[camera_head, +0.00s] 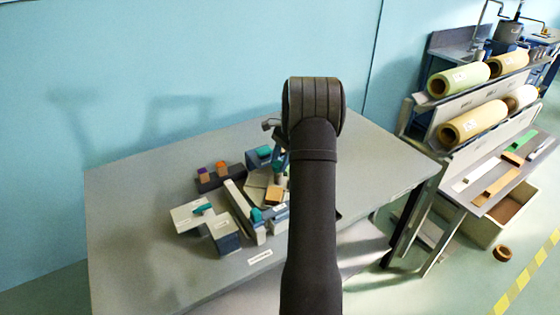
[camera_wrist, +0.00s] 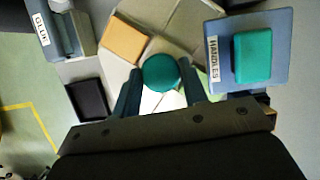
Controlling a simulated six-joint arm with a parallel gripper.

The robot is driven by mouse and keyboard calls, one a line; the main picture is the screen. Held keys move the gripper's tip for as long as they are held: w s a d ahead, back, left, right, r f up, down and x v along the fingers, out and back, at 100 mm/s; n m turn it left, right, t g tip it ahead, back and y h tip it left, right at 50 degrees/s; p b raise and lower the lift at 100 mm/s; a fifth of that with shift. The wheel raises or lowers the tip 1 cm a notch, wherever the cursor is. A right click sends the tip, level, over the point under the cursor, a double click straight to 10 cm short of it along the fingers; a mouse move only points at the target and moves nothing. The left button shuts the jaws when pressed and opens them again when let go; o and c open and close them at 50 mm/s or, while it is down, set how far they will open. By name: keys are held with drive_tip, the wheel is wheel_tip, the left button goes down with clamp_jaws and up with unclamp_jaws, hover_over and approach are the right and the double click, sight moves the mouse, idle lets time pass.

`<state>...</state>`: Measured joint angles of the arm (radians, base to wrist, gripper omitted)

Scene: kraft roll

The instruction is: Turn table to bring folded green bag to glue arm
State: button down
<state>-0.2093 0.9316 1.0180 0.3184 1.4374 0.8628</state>
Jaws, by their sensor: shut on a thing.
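In the wrist view, my gripper (camera_wrist: 162,76) is shut on a round teal knob (camera_wrist: 161,70), one finger on each side. The knob stands over the pale turntable (camera_wrist: 183,20), which is divided into sections. An orange-tan folded piece (camera_wrist: 126,40) lies on the table, up and left of the knob. A pale green sliver (camera_wrist: 206,82), perhaps the green bag, shows beside the right finger; the rest is hidden. A blue-grey station labelled GLUE (camera_wrist: 45,28) is at the upper left. In the head view, my arm covers much of the turntable (camera_head: 255,182); the tan piece (camera_head: 273,195) shows.
A blue-grey block labelled HANDLES (camera_wrist: 212,78) with a teal top stands close right of my gripper. A dark pad (camera_wrist: 88,98) lies at left. Light and dark blocks (camera_head: 222,232) crowd the workbench's front left. The workbench's left part (camera_head: 125,215) is clear. Paper rolls (camera_head: 458,80) sit on a right-hand rack.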

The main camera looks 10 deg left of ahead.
drive_tip(key=shift+w+a+n+g+h, duration=0.1)
drive_tip(key=shift+n+g+h, duration=0.2)
drive_tip(key=shift+n, duration=0.8)
drive_tip(key=shift+n+g+h, duration=0.1)
drive_tip(key=shift+n+h, duration=0.3)
drive_tip(key=shift+n, duration=0.7)
drive_tip(key=shift+a+n+h, duration=0.1)
drive_tip(key=shift+n+h, duration=0.5)
drive_tip(key=shift+n, duration=1.4)
drive_tip(key=c, duration=0.9)
unclamp_jaws()
drive_tip(key=shift+o, duration=0.2)
drive_tip(key=shift+r, duration=0.1)
drive_tip(key=v, duration=1.2)
drive_tip(key=shift+a, duration=0.2)
drive_tip(key=shift+w, duration=0.1)
